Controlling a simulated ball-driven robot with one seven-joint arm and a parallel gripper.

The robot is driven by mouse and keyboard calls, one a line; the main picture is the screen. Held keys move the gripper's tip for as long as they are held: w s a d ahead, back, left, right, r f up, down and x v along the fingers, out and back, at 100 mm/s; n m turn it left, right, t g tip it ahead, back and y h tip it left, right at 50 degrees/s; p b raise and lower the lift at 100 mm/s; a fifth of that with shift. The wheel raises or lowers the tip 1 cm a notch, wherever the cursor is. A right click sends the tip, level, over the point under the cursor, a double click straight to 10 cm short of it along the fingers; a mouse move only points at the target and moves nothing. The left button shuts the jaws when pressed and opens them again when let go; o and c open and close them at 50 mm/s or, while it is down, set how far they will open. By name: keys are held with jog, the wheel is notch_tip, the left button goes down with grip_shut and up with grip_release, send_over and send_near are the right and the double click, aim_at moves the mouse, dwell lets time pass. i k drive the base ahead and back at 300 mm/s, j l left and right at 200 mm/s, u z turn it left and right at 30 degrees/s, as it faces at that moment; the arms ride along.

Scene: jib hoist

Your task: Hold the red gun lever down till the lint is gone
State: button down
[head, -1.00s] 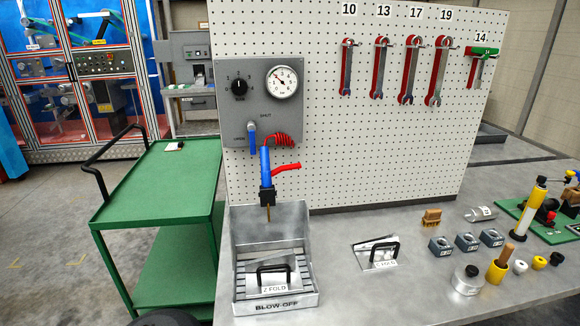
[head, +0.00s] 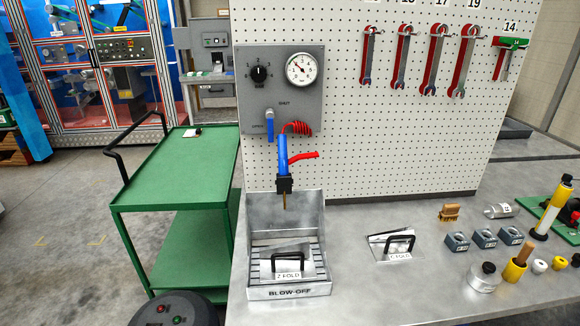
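The blue air gun (head: 283,155) hangs nozzle down on the pegboard, its red lever (head: 303,157) sticking out to the right. A coiled red hose (head: 297,128) runs from it to the grey panel above. Below the nozzle is the grey blow-off tray (head: 318,288). A metal plate marked Z FOLD (head: 306,266) with a black handle lies in it. Lint on the plate is too small to make out. My gripper is not in view.
The panel (head: 292,93) carries a knob, a gauge and a blue valve handle (head: 269,122). A second handled plate (head: 386,252), blocks (head: 484,237) and a wooden-handled yellow pot (head: 515,268) stand on the bench to the right. A green cart (head: 180,172) stands left.

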aim_at(314, 155)
jog(key=u, duration=1.7)
jog(key=i+l, duration=0.1)
jog(key=l, duration=0.35)
jog(key=i+l, duration=0.1)
jog(key=l, duration=0.4)
jog(key=i+l, duration=0.1)
jog(key=l, duration=0.35)
